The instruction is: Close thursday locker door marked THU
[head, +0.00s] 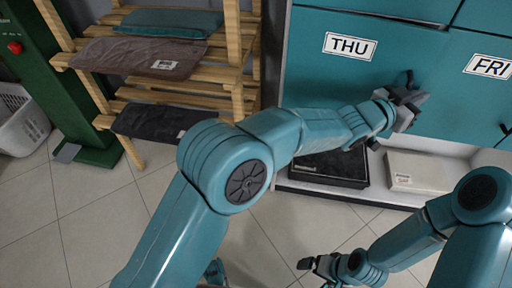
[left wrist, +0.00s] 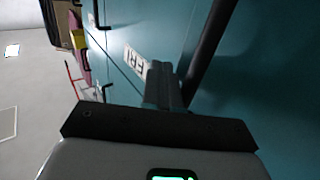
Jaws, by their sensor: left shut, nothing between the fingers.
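The teal THU door (head: 310,70) carries a white THU label (head: 349,46) and has a dark handle (head: 409,78) near its right side. It looks nearly in line with the FRI door, but I cannot tell whether a small gap remains. My left gripper (head: 412,97) is shut and empty, in front of the THU door's lower right part, close to the handle. In the left wrist view its fingers (left wrist: 164,86) are together against teal panels, beside a dark bar. Contact with the door is unclear. My right gripper (head: 312,264) hangs low over the floor, too small to read.
The FRI door (head: 455,100) is to the right. Below, an open shelf holds a black box (head: 330,167) and a white box (head: 418,172). A wooden rack (head: 240,65) with folded cloths stands left, beside a green machine (head: 50,85) and white basket (head: 22,120). Tiled floor is clear.

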